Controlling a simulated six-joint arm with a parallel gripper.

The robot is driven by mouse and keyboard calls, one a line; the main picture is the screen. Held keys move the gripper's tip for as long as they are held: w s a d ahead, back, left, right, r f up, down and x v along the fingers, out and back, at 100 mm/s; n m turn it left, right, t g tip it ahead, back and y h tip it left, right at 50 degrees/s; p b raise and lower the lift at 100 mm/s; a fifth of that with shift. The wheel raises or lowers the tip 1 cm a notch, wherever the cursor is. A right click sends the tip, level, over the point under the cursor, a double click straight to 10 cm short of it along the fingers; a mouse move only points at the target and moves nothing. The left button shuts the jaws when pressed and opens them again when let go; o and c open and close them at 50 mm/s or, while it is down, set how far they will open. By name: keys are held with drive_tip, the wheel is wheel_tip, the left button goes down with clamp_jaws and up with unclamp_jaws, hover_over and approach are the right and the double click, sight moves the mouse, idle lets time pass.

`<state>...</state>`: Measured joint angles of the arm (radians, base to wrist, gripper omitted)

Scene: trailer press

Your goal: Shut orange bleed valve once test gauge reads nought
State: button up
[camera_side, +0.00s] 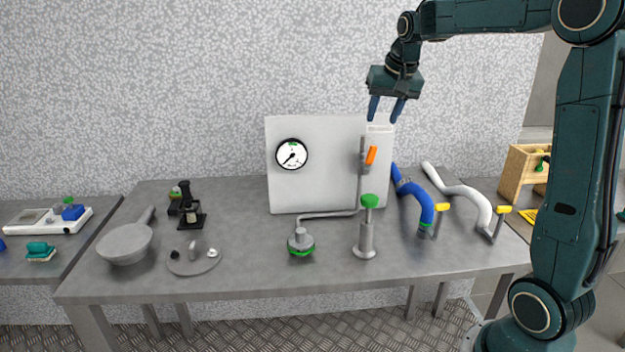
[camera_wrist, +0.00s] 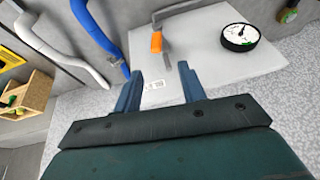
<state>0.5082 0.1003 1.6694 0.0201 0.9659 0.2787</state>
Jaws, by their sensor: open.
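The orange bleed valve handle (camera_side: 371,155) sits on a grey pipe in front of a white panel (camera_side: 330,190). The handle is close to upright, tilted a little; it also shows in the wrist view (camera_wrist: 156,42). The round test gauge (camera_side: 292,154) is on the panel's left part, with a green mark at its top. Its needle points to the lower left in the side view; I cannot read the figures. The gauge also shows in the wrist view (camera_wrist: 240,37). My gripper (camera_side: 385,120) is open and empty, above the valve near the panel's top edge, apart from both.
A green-topped post (camera_side: 368,230) and a green-ringed fitting (camera_side: 300,243) stand below the valve. A blue hose (camera_side: 414,200) and a white hose (camera_side: 462,195) with yellow handles lie to the right. A grey pan (camera_side: 125,243) and a round plate (camera_side: 194,260) are at left.

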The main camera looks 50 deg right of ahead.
drive_tip(key=s+a+f+n+t+y, duration=0.1)
drive_tip(key=s+a+n, duration=0.5)
drive_tip(key=s+a, duration=0.8)
drive_tip(key=shift+a, duration=2.05)
drive_tip(key=shift+c, duration=0.7)
drive_tip(key=w+d+r+n+g, duration=0.2)
drive_tip(key=w+d+r+n, duration=0.35)
drive_tip(key=w+d, duration=0.45)
drive_tip(key=w+d+f+n+g+y, duration=0.1)
drive_tip(key=w+d+f+n+g, duration=0.2)
drive_tip(key=w+d+n, duration=0.3)
drive_tip(key=w+d, duration=0.2)
drive_tip(key=d, duration=0.3)
drive_tip(key=shift+n, duration=0.35)
